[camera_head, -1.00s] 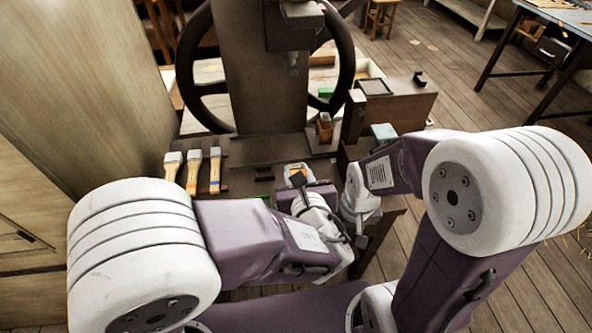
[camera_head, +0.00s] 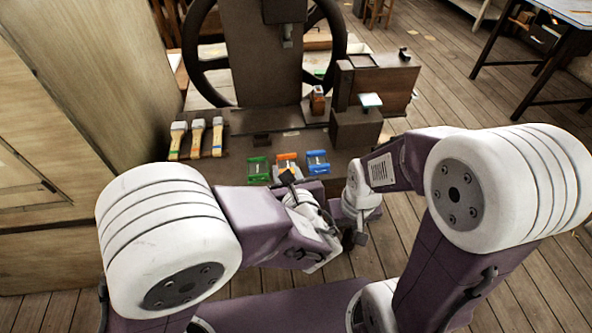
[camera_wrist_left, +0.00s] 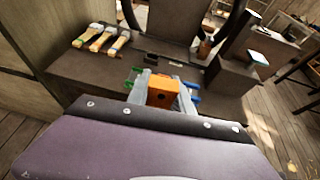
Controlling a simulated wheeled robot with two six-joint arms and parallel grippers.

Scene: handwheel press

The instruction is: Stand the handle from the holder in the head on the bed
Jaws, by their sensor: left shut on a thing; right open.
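My left gripper (camera_head: 289,178) is in front of the bed (camera_head: 232,155), near its front edge. In the left wrist view its grey fingers are shut on an orange block (camera_wrist_left: 163,91) with a small dark spot on its face. I cannot tell whether this is the handle. A green clamp-like piece (camera_head: 258,168), an orange one (camera_head: 287,160) and a blue one (camera_head: 317,161) lie in a row along the bed's front. My left gripper partly covers the orange one. My right gripper (camera_head: 356,237) is open, low and off the bed; its fingertips are hard to make out.
Several brushes (camera_head: 198,139) lie at the bed's left. The press column (camera_head: 265,70) and handwheel (camera_head: 197,70) stand behind. A small brown upright piece (camera_head: 318,104) and a dark block (camera_head: 355,129) with a pale top piece (camera_head: 370,101) are at the right. A wooden panel rises on the left.

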